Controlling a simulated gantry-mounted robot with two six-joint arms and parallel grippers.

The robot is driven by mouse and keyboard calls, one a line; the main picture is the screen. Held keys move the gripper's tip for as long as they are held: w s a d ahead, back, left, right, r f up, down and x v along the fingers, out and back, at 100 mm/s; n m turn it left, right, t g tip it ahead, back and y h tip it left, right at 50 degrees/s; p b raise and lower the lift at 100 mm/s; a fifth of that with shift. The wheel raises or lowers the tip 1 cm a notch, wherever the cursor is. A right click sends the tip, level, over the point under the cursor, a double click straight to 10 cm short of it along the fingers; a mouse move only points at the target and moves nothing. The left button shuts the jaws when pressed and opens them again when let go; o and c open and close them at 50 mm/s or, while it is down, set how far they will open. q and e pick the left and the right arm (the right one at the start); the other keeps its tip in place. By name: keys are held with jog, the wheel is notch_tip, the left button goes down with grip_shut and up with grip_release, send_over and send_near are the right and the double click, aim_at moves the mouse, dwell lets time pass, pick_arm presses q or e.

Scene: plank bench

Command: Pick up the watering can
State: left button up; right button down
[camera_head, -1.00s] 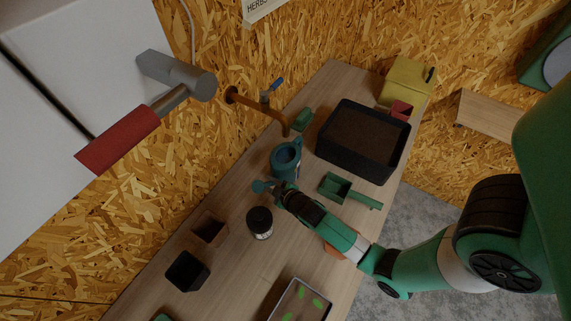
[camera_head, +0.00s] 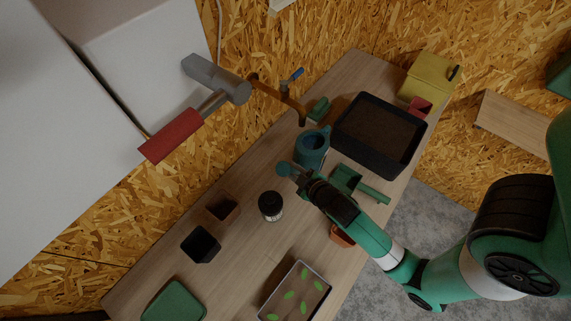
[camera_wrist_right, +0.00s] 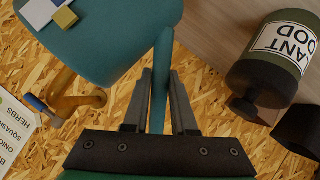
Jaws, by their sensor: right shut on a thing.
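The teal watering can (camera_head: 313,150) is on or just above the bench beside the black soil tray; I cannot tell if its base touches wood. Its round teal spout end (camera_head: 283,168) points left. My right gripper (camera_head: 303,178) reaches it from the lower right. In the right wrist view the can's body (camera_wrist_right: 110,35) fills the upper left, and the gripper (camera_wrist_right: 158,85) is shut on a thin upright teal part of it, likely the handle. The can's underside is hidden. My left gripper is not in view.
A black plant-food jar (camera_head: 270,206) stands close by. Small pots (camera_head: 201,245), a leafy seed tray (camera_head: 297,294), a green scoop (camera_head: 350,184) and the soil tray (camera_head: 405,165) crowd the bench. A copper tap (camera_head: 285,100) projects from the wall above the can.

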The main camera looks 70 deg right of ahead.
jog(key=v, duration=0.8)
jog(key=shift+s+a+f, duration=0.25)
jog(key=shift+a+f, duration=0.05)
jog(key=shift+a, duration=0.05)
